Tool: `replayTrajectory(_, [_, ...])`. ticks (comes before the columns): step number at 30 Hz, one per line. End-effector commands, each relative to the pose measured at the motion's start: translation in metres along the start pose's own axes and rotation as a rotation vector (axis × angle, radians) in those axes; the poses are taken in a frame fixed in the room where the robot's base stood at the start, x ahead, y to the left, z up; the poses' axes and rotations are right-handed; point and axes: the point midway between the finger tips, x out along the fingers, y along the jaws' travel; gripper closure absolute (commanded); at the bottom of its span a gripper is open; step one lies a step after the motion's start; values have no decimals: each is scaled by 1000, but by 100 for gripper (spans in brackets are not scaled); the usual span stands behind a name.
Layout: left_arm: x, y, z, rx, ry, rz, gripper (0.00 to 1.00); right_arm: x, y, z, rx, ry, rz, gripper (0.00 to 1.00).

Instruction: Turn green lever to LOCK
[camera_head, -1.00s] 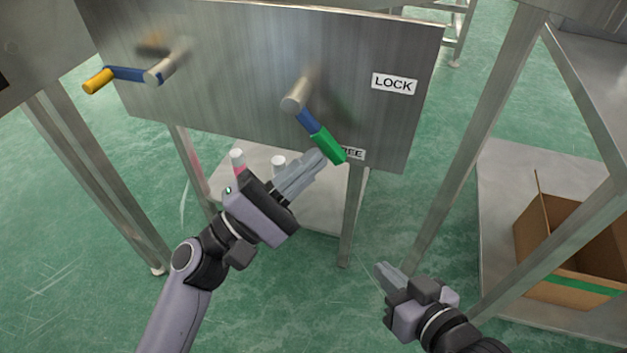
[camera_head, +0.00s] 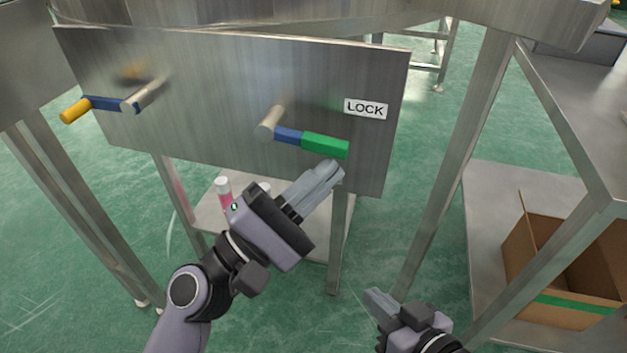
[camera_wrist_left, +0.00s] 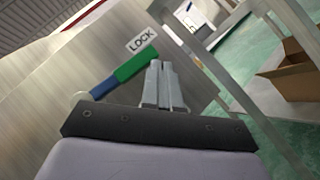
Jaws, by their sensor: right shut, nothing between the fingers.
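The green lever (camera_head: 325,146) has a green grip on a blue arm and pivots on a metal shaft (camera_head: 271,122) on the steel panel. It points right and slightly down, below the LOCK label (camera_head: 366,108). My left gripper (camera_head: 335,168) has its fingers together just under the green grip's end; contact is hard to tell. In the left wrist view the green grip (camera_wrist_left: 137,63) lies just left of the shut fingers (camera_wrist_left: 158,66), with the LOCK label (camera_wrist_left: 141,40) beyond. My right gripper (camera_head: 370,294) is shut and empty, low and away from the panel.
A yellow-handled crank (camera_head: 76,110) sits on the panel's left. A steel leg (camera_head: 456,150) and a side table with a cardboard box (camera_head: 553,242) on its lower shelf are at right. A lower shelf holding pink-and-white cans (camera_head: 225,195) is behind my left gripper.

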Motion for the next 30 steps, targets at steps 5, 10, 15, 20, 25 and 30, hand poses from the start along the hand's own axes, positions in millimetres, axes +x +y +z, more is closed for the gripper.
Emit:
replayTrajectory(5, [3, 2, 3, 1, -2, 0, 100, -1, 2, 1, -7, -5, 8, 100])
replayTrajectory(10, [4, 3, 4, 0, -2, 0, 100, -1, 2, 1, -9, -6, 10, 100])
replayTrajectory(15, [4, 3, 4, 0, -2, 0, 100, -1, 2, 1, -9, -6, 11, 100])
replayTrajectory(20, [4, 3, 4, 0, -2, 0, 100, -1, 3, 2, -9, -7, 11, 100])
replayTrajectory(25, [1, 3, 4, 0, -1, 0, 100, -1, 3, 3, -7, -8, 11, 100])
replayTrajectory(30, [-21, 1, 2, 1, 1, -2, 100, 2, 1, 10, 15, -10, -5, 100])
